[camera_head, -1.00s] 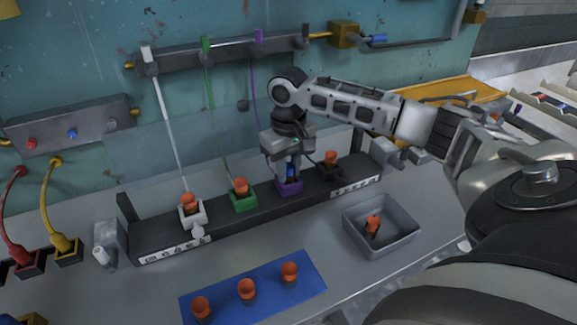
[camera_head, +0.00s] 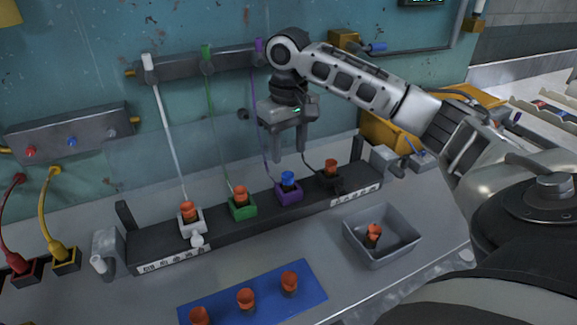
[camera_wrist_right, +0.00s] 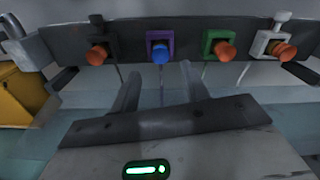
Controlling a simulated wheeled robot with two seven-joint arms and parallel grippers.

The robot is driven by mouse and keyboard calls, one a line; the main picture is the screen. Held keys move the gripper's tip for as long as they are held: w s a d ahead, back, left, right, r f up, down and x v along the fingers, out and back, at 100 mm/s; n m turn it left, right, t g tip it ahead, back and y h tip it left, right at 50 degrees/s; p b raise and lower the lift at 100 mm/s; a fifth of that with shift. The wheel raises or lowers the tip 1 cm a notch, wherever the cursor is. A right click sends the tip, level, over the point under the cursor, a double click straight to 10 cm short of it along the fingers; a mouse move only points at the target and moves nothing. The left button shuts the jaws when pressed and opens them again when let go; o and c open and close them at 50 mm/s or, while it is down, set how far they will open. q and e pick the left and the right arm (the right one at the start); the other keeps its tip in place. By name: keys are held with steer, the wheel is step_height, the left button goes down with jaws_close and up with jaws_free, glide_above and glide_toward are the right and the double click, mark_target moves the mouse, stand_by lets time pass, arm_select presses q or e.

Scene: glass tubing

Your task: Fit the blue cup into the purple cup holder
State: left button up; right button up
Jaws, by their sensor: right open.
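The blue cup (camera_head: 288,179) sits in the purple cup holder (camera_head: 289,194) on the dark rack, and looks upright. In the right wrist view the blue cup (camera_wrist_right: 160,54) shows within the purple holder (camera_wrist_right: 160,37). How deep it is seated I cannot tell. My right gripper (camera_head: 290,155) is open and empty, with its fingers pointing down just above and behind the blue cup. In the right wrist view its two fingers (camera_wrist_right: 160,85) are spread apart with nothing between them. My left gripper is not in view.
White (camera_head: 190,224), green (camera_head: 242,208) and black (camera_head: 331,182) holders on the same rack each hold an orange-topped cup. A grey bin (camera_head: 352,240) holds another. A blue mat (camera_head: 222,301) with several cups lies in front. Thin cables rise behind the rack.

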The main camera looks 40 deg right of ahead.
step_height(320, 180, up, 4)
steer(key=shift+f, duration=0.1)
steer(key=shift+s, duration=0.1)
stand_by(0.6)
